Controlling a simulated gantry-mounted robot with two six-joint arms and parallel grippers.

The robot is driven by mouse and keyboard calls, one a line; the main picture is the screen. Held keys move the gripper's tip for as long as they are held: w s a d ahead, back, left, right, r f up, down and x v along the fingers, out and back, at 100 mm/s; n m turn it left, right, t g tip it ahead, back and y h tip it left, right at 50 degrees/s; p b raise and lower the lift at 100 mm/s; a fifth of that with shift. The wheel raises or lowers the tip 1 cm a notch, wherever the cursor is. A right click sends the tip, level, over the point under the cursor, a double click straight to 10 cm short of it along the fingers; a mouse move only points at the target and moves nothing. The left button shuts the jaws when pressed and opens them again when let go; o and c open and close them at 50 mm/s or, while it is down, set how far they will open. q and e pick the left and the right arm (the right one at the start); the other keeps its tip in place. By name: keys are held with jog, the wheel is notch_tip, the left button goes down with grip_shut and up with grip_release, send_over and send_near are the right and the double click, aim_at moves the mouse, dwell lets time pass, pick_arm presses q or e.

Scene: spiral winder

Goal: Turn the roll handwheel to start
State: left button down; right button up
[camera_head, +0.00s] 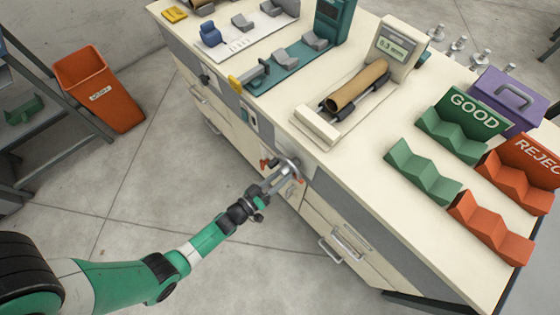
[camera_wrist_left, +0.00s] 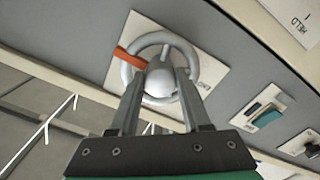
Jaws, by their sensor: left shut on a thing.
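The roll handwheel (camera_head: 293,163) is a grey ring on the front face of the bench, with an orange-red mark or grip at its left. In the left wrist view the handwheel (camera_wrist_left: 188,52) stands on a pale square plate, with a round hub in the middle and the orange piece (camera_wrist_left: 130,60) at upper left. My left gripper (camera_head: 281,174) is at the wheel. In the wrist view its two fingers (camera_wrist_left: 158,90) reach onto the wheel around the hub and are shut on it. The fingers hide the lower part of the ring. My right gripper is not in view.
A brown cardboard roll (camera_head: 358,86) lies in a cradle beside a gauge (camera_head: 398,45). Green GOOD trays (camera_head: 424,172) and orange REJECT trays (camera_head: 490,228) stand at the right. Drawer handles (camera_head: 331,251) stick out below the wheel. An orange bin (camera_head: 98,88) stands on the floor at left.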

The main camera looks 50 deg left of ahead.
pick_arm(q)
jog(key=n, duration=0.4)
jog(key=shift+d+r+n+p, duration=0.1)
jog(key=shift+r+n+p, duration=0.05)
jog(key=shift+n+p, duration=0.2)
jog(key=n, duration=0.4)
jog(key=shift+n, duration=0.25)
jog(key=n+p, duration=0.1)
jog(key=n, duration=0.3)
jog(key=shift+r+n, duration=0.15)
jog(key=shift+n, duration=0.15)
jog(key=shift+n+p, duration=0.3)
jog(key=shift+n, duration=2)
jog(key=shift+c, duration=1.8)
grip_release()
